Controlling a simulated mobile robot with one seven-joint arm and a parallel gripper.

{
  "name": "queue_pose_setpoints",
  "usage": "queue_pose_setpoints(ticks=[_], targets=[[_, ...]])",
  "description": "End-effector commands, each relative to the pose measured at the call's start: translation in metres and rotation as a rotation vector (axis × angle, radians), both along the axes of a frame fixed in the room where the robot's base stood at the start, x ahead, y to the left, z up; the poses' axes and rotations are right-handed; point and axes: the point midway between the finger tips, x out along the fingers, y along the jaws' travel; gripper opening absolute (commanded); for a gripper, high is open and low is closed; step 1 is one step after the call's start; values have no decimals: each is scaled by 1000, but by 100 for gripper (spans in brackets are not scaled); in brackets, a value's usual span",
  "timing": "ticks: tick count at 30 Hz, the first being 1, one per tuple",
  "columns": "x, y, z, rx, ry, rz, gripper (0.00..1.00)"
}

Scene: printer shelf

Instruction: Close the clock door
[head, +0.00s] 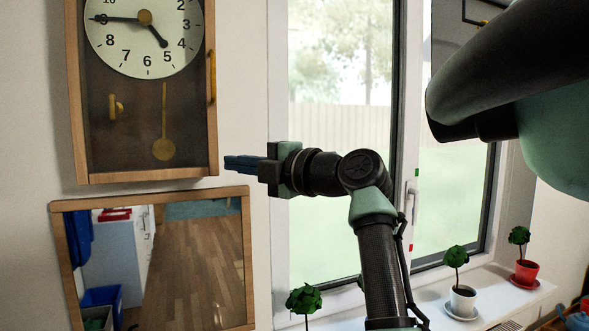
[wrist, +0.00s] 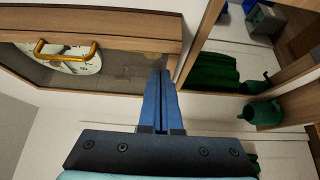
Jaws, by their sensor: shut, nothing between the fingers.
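The wooden wall clock (head: 71,95) hangs at the upper left of the head view, with a white dial, a pendulum and a small key-like brass piece behind its glass. A brass handle (head: 212,76) sits on the right side of its door; it also shows in the wrist view (wrist: 68,50). I cannot tell for certain whether the door is flush or slightly ajar. My gripper (head: 228,163) is shut and empty, just right of the clock's lower right corner. In the wrist view, its blue fingers (wrist: 160,76) reach to the clock's wooden edge; contact is unclear.
A wood-framed mirror (head: 248,250) hangs below the clock. A window (head: 345,130) is behind my arm. The sill holds small potted plants, one in a white pot (head: 463,300) and one in a red pot (head: 526,272). Bare wall (head: 245,80) lies right of the clock.

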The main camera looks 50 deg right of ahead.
Motion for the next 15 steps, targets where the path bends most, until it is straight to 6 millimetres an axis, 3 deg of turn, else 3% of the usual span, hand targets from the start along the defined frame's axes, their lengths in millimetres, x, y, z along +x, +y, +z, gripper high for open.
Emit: queue_pose_setpoints(ticks=[3, 15], targets=[[-5, -22, 2, 3, -3, -8, 0], [-10, -67, 4, 4, -1, -7, 0]])
